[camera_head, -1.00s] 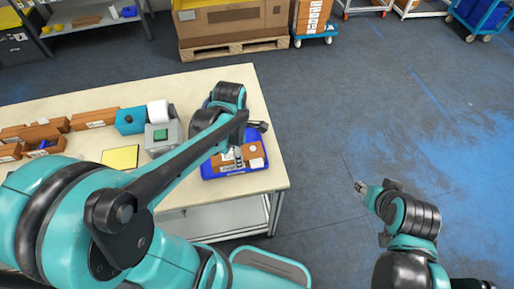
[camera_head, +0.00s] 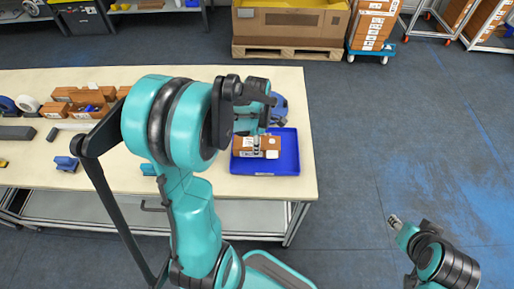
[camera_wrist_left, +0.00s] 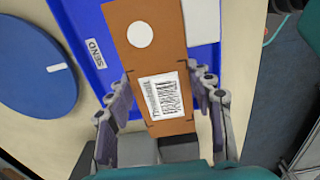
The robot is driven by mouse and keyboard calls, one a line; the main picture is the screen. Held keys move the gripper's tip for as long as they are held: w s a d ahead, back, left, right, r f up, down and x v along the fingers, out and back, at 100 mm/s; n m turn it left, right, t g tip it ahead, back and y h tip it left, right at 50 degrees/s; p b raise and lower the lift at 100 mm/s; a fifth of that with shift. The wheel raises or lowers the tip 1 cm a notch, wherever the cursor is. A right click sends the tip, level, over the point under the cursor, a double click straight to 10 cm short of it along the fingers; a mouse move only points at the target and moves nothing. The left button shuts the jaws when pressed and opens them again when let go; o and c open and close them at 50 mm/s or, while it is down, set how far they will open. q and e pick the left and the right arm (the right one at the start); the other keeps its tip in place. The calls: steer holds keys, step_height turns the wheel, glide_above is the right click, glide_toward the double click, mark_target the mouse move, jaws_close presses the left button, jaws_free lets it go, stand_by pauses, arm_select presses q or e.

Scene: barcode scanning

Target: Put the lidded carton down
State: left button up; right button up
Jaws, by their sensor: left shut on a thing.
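The carton (camera_wrist_left: 150,50) is brown, with a white barcode label and a round white sticker in the left wrist view. My left gripper (camera_wrist_left: 165,108) is shut on it, one finger on each side of the label end. The carton lies over the blue tray (camera_wrist_left: 90,45) marked SEND; I cannot tell whether it touches the tray floor. In the head view, brown cartons (camera_head: 246,146) show at the blue tray (camera_head: 290,168), with my left arm covering part of the tray. My right gripper (camera_head: 394,219) is away from the table, off to the right, and its fingers are too small to judge.
A blue object (camera_head: 278,110) stands behind the tray. A blue disc (camera_wrist_left: 35,65) lies left of the tray in the wrist view. Several brown boxes (camera_head: 88,97) stand at the table's left. The floor (camera_head: 400,130) right of the table is clear.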

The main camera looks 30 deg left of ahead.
arm_select(q)
steer(key=shift+f+b, duration=0.4)
steer(key=shift+f, duration=1.05)
steer(key=shift+f, duration=0.1)
steer(key=o, duration=1.1)
steer(key=shift+o, duration=0.2)
